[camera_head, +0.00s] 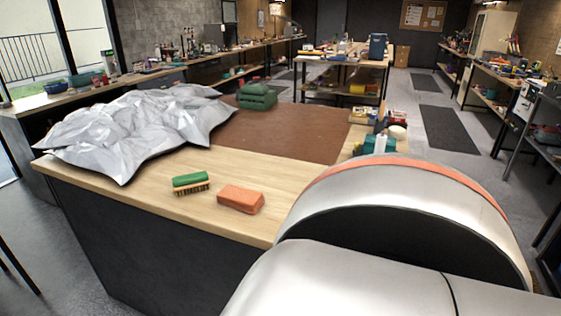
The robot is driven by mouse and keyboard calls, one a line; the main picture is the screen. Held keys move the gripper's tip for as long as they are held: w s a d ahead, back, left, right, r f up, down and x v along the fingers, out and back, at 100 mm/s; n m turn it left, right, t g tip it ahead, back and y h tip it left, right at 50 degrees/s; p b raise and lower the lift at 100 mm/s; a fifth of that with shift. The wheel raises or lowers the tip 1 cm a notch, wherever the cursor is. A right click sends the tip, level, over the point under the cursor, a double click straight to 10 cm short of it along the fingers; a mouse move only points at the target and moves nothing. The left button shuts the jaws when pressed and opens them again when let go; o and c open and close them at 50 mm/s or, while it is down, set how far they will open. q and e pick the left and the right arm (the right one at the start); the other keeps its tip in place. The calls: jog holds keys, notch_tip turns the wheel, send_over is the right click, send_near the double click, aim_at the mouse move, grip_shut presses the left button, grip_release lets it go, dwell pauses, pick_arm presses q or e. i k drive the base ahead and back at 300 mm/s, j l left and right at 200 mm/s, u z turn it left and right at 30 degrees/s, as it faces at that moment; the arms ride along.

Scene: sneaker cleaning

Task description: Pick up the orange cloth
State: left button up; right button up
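The orange cloth (241,199) lies as a thick folded block on the front part of the wooden table, right of a green-backed brush. Nothing touches it. A large silver and orange part of my own arm fills the lower right of the head view and hides the table's right front corner. Neither my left gripper nor my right gripper can be made out in the view.
The green brush (190,183) lies bristles down beside the cloth. Crumpled silver sheeting (130,130) covers the table's left side. A brown mat (285,132) lies behind, with green folded cloths (257,97) on it. Bottles and boxes (378,130) stand at the right edge.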

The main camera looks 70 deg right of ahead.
aim_at(244, 199)
jog(key=z, duration=3.1)
jog(key=k+j, duration=0.1)
jog(key=j, duration=0.75)
jog(key=k+j, duration=0.15)
jog(key=j, duration=0.25)
jog(key=k+j+z, duration=0.1)
jog(key=j, duration=0.35)
jog(key=k+j, duration=0.1)
jog(key=j, duration=0.3)
jog(key=k+j, duration=0.1)
jog(key=j, duration=0.3)
